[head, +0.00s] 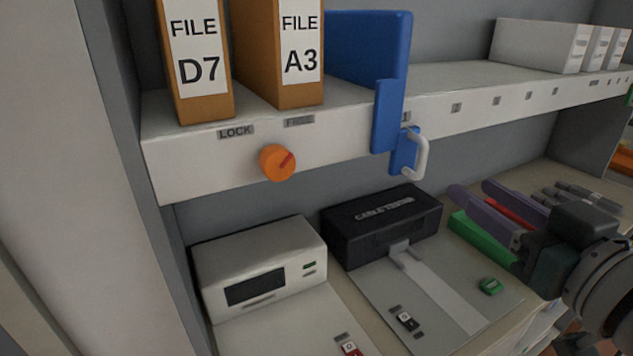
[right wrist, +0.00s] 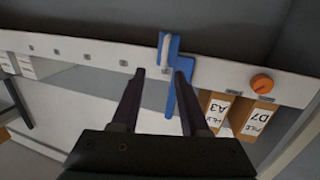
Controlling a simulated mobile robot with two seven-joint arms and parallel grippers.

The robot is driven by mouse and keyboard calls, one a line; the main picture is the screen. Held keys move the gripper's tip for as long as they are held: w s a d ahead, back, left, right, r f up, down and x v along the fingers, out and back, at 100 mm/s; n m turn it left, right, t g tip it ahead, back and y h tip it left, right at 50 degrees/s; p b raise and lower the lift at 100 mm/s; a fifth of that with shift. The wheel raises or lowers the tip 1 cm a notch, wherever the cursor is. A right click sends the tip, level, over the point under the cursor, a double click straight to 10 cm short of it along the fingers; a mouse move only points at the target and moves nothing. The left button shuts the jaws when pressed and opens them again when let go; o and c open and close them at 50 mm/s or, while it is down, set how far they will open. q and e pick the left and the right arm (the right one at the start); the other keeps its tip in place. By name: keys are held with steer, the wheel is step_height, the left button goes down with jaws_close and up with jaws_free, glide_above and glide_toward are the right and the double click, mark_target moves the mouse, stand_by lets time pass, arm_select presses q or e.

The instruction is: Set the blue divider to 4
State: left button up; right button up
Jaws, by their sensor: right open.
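The blue divider (head: 368,45) stands on the shelf, right of the A3 file. Its front bracket hangs over the shelf's front edge and carries a white handle (head: 422,157). My right gripper (head: 468,188) is open and empty, to the right of and below the handle. In the right wrist view, which is upside down, the open fingers (right wrist: 160,74) point toward the handle (right wrist: 165,50), which lies just beyond the tips, and the blue bracket (right wrist: 187,100) is partly behind one finger. Small labels line the shelf edge (head: 480,112); their numbers are unreadable. My left gripper is not in view.
An orange knob (head: 277,163) sits below LOCK and FREE labels, its red mark pointing toward FREE. Orange files (head: 285,90) stand left of the divider, white boxes (head: 540,45) far right. The shelf between is clear. A black case (head: 382,225) lies below.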

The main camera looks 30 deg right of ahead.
mark_target(424, 162)
steer(key=shift+t+y, duration=0.4)
steer(key=shift+t, duration=0.1)
steer(key=w, duration=0.5)
steer(key=w+d+p, duration=0.1)
steer(key=w, duration=0.2)
steer(key=shift+w+f, duration=0.3)
steer(key=shift+f, duration=0.1)
steer(key=shift+w+d, duration=0.15)
steer(key=shift+w, duration=0.45)
steer(key=shift+c, duration=0.4)
jaws_close()
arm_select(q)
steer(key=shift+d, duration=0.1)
